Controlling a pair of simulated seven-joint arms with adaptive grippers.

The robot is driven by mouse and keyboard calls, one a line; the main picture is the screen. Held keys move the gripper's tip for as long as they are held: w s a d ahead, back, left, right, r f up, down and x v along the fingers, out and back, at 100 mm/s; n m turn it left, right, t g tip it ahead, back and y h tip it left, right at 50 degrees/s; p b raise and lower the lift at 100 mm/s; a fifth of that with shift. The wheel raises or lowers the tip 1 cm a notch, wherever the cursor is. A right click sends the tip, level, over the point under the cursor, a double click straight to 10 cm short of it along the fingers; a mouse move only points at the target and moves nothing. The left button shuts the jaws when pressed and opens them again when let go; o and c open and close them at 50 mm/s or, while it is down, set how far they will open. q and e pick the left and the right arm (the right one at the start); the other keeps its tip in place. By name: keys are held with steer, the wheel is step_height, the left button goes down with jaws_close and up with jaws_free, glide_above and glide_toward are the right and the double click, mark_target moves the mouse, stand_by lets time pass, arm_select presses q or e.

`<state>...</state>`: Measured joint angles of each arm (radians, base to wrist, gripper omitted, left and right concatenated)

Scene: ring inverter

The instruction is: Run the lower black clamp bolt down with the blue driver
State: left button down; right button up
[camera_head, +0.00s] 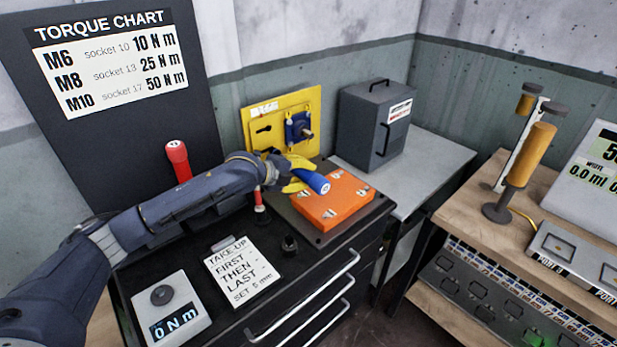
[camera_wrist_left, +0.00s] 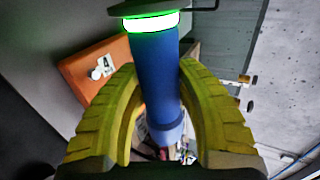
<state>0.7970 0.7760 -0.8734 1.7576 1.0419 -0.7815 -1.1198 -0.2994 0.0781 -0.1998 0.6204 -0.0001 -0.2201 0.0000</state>
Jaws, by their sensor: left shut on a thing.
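My left gripper (camera_head: 298,173), with yellow fingers, is shut on the blue driver (camera_head: 313,181) above the orange block. In the left wrist view the driver (camera_wrist_left: 155,75) stands between the two curved fingers (camera_wrist_left: 160,100). A bright green ring glows near its upper end there, beside a dark disc. In the head view the driver is tilted, its pale-marked end toward the lower right. A yellow panel (camera_head: 285,103) behind it carries a blue fitting (camera_head: 299,127) and a black part (camera_head: 264,129). I cannot make out the lower black clamp bolt. My right gripper is not in view.
The orange block (camera_head: 336,207) bears several small silver parts. A red-handled tool (camera_head: 177,158) stands behind my left arm. A note card (camera_head: 242,272) and torque readout (camera_head: 172,310) lie in front. A grey box (camera_head: 376,125) stands at the back on the side bench.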

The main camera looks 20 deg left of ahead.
mark_target(317, 183)
arm_select(q)
steer(key=shift+w+a+r, duration=0.1)
steer(key=shift+w+a, duration=0.3)
steer(key=shift+a, duration=0.25)
steer(key=shift+w+a+r, duration=0.1)
steer(key=shift+w+a, duration=0.3)
steer(key=shift+a, duration=0.25)
stand_by(2.9)
steer(key=shift+d, duration=0.1)
steer(key=shift+s+d+f, duration=0.1)
steer(key=shift+s+d, duration=0.65)
steer(key=shift+d, duration=0.35)
steer(key=shift+s+d, duration=0.7)
steer(key=shift+d, duration=0.35)
